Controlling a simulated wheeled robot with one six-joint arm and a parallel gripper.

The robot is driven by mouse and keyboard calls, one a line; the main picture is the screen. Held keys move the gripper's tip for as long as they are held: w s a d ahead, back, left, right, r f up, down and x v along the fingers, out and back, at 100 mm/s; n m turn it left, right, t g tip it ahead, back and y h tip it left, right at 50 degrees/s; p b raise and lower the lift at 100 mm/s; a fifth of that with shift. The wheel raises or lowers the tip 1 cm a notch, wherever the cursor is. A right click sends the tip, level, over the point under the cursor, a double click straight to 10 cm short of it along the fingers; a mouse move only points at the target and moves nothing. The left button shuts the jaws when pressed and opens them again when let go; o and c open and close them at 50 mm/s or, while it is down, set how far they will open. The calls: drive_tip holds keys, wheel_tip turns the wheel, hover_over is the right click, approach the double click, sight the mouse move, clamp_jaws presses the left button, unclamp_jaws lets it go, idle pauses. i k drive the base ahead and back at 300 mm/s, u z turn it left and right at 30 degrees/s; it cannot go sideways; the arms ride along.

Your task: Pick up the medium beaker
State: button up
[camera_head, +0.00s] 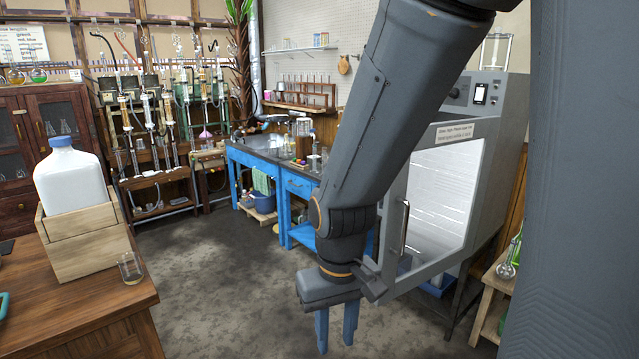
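A small clear glass beaker (131,268) stands upright near the right edge of the wooden table at the left. It seems to have a little brownish content or tint at its bottom. I cannot tell from this view whether it is the medium one. My gripper (336,335) points down over the open floor, well to the right of the beaker. Its two blue fingers are apart with nothing visible between them.
A wooden crate (95,254) holding a white jug (72,185) stands beside the beaker. A blue bench (280,182) with glassware stands behind. A grey oven-like cabinet (510,110) is on the right, partly behind my arm. The floor (230,285) between is clear.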

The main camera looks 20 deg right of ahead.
sight(284, 153)
drive_tip(key=u, duration=0.2)
drive_tip(key=i, duration=4.6)
